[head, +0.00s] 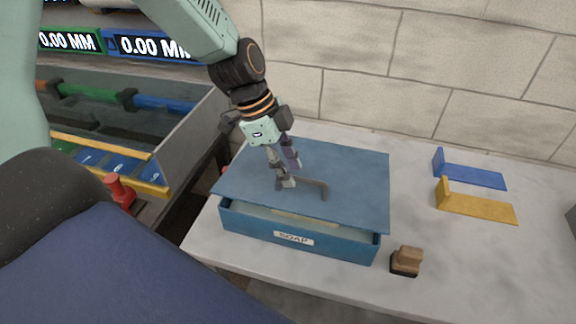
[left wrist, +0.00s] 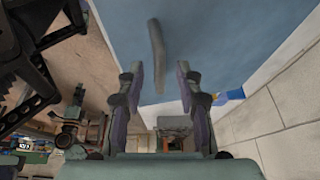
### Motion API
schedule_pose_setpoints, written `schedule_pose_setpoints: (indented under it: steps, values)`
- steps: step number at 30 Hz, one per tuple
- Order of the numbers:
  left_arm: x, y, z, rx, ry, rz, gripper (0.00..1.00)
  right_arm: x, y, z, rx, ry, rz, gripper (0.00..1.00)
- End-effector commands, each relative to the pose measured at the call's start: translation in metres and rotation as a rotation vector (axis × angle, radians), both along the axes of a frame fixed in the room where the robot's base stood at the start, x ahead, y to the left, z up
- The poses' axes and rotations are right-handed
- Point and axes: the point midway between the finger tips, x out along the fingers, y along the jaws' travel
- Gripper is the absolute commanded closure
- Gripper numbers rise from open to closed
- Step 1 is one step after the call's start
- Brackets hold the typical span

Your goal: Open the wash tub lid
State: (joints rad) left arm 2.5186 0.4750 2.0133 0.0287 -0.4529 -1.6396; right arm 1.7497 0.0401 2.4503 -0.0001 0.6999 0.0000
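The wash tub (head: 250,226) is a blue box with a SOAP label on the bench. Its flat blue lid (head: 355,170) lies over it, with a gap along the front where a pale inside shows. A grey bar handle (head: 318,185) is on the lid. My left gripper (head: 288,172) points down over the lid, its tips close to the handle's left end. In the left wrist view my left gripper (left wrist: 160,78) has its fingers apart, and the handle (left wrist: 157,42) lies just ahead of the gap. Contact cannot be told. My right gripper is not in view.
A small brush-like block (head: 406,260) stands right of the tub. Blue (head: 475,177) and yellow (head: 480,207) L-shaped pieces lie at the right. A grey-walled tray (head: 190,125) is at the left, near a red knob (head: 120,190). A block wall stands behind.

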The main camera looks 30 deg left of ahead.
Motion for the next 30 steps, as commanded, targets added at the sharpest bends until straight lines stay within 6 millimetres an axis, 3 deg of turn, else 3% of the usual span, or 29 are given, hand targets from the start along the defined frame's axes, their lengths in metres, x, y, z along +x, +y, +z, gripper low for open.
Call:
schedule_pose_setpoints:
  steps: [2, 15, 30]
  values:
    - [0.0, 0.0001, 0.0002, 0.0, 0.0, 0.0, 0.64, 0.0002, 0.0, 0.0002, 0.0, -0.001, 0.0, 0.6]
    - [-0.0002, 0.0001, 0.0004, 0.0, 0.0, 0.0, 1.0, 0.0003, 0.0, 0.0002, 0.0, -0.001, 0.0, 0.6]
    - [-0.0002, 0.0001, 0.0004, 0.0, 0.0, 0.001, 1.0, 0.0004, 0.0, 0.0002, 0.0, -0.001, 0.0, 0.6]
